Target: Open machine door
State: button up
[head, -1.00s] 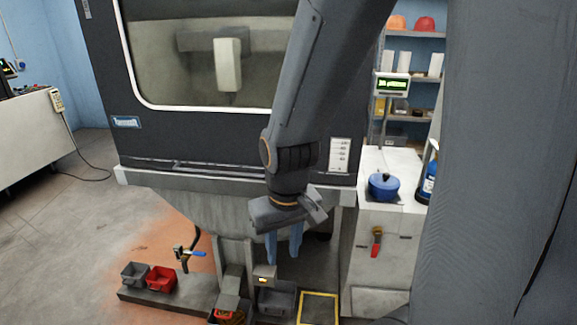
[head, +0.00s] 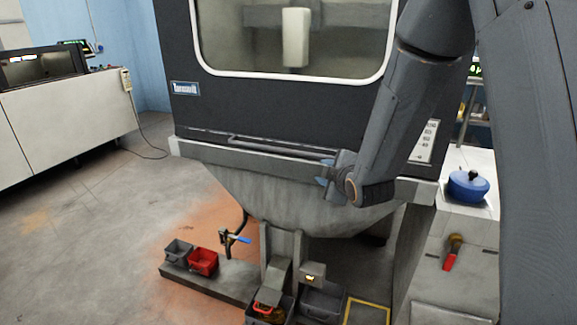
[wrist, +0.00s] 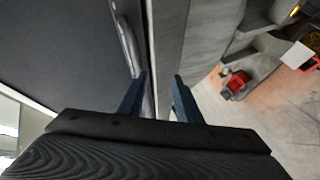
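The machine door (head: 310,105) is a dark panel with a large framed window. A long horizontal handle bar (head: 280,146) runs along its lower edge. My gripper (head: 324,171) is near the right end of this bar, pointing left in the head view. In the wrist view my gripper (wrist: 159,92) is open, with two blue fingers apart. The handle bar (wrist: 128,45) runs down to the left finger, and its near end shows beside that finger, partly hidden. I cannot tell whether they touch. The door looks shut.
A grey ledge (head: 215,155) and sloped base lie under the door. Below are a grey bin (head: 178,251), a red bin (head: 203,261) and a blue-handled clamp (head: 232,239). A blue pot (head: 468,184) stands on the right cabinet. The floor at left is clear.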

aim_at(287, 151)
jog(key=w+a+n+t+y+b, duration=0.1)
jog(key=w+a+n, duration=0.2)
jog(key=w, duration=0.1)
jog(key=w+a+n+t+y+b, duration=0.1)
jog(key=w+a+n+t+y, duration=0.1)
jog(key=w+a, duration=0.2)
jog(key=w+a+n+t+y+b, duration=0.1)
jog(key=w+a+n+y+b, duration=0.1)
jog(key=w+a+n, duration=0.1)
jog(key=shift+w+a+r+n+t, duration=0.3)
jog(key=shift+w+a+r, duration=0.1)
jog(key=shift+w, duration=0.05)
grip_shut()
